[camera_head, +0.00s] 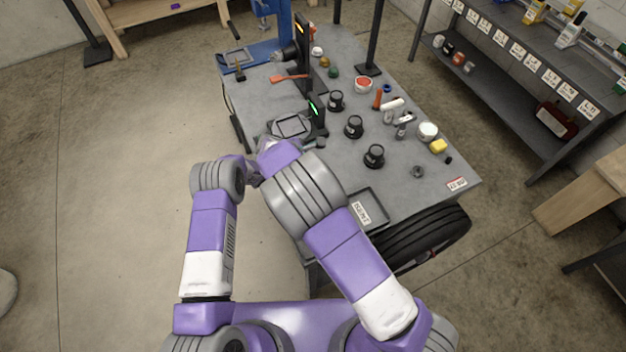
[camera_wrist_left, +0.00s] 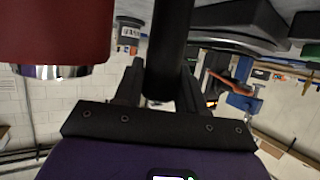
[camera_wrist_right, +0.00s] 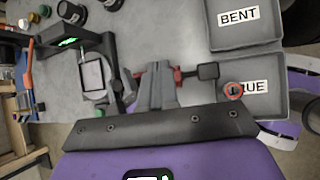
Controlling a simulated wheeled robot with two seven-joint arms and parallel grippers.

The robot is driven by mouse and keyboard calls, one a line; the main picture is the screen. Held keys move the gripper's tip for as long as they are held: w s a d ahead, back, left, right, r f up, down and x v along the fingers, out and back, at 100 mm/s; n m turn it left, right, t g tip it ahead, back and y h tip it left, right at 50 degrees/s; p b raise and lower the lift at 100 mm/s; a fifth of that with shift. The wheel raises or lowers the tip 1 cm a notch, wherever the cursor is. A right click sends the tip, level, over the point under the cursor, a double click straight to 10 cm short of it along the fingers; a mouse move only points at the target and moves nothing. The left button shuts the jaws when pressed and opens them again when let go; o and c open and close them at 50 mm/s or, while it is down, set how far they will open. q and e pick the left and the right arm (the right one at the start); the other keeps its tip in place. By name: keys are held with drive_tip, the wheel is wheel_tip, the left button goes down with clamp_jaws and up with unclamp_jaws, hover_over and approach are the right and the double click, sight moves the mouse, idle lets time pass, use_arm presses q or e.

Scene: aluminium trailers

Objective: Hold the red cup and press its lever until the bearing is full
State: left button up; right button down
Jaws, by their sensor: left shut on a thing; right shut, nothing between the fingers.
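A red cylindrical body with a silver rim, likely the red cup (camera_wrist_left: 55,40), is large and close at the upper left of the left wrist view. My left gripper (camera_wrist_left: 160,88) is shut on a black bar (camera_wrist_left: 170,40) beside it; I cannot tell whether bar and cup are joined. My right gripper (camera_wrist_right: 158,72) is shut and empty, close to a small red-and-black part (camera_wrist_right: 205,72). A red-rimmed round thing (camera_wrist_right: 233,90) shows near the tray edge; I cannot tell whether it is the bearing. In the head view my arms hide both gripper tips.
The grey workbench (camera_head: 400,180) holds several black-topped round pieces (camera_head: 374,156) and a black stand with a green display (camera_head: 317,116). Trays labelled BENT (camera_wrist_right: 240,35) and TRUE (camera_wrist_right: 270,105) lie beside the right gripper. A black tyre (camera_head: 430,235) is at the near edge. Shelves stand right.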

drive_tip(key=shift+w+r, duration=0.15)
drive_tip(key=shift+r, duration=0.3)
drive_tip(key=shift+f, duration=0.1)
wheel_tip(320, 180, down, 8)
drive_tip(key=s+d, duration=0.1)
drive_tip(key=s, duration=0.1)
drive_tip(key=shift+s+f, duration=0.15)
drive_tip(key=shift+s, duration=0.05)
idle(2.0)
drive_tip(key=shift+s+f, duration=0.1)
drive_tip(key=shift+f, duration=0.3)
drive_tip(key=shift+s+d+f, duration=0.1)
drive_tip(key=shift+s+f, duration=0.1)
drive_tip(key=shift+f, duration=0.35)
drive_tip(key=shift+s+d+f, duration=0.1)
drive_tip(key=shift+s+f, duration=0.1)
drive_tip(key=shift+f, duration=0.35)
idle(1.3)
drive_tip(key=shift+r, duration=0.1)
drive_tip(key=shift+w+a+r, duration=0.1)
drive_tip(key=shift+w+r, duration=0.15)
drive_tip(key=shift+r, duration=0.45)
drive_tip(key=shift+w+a+r, duration=0.1)
drive_tip(key=shift+w+r, duration=0.15)
drive_tip(key=shift+r, duration=0.4)
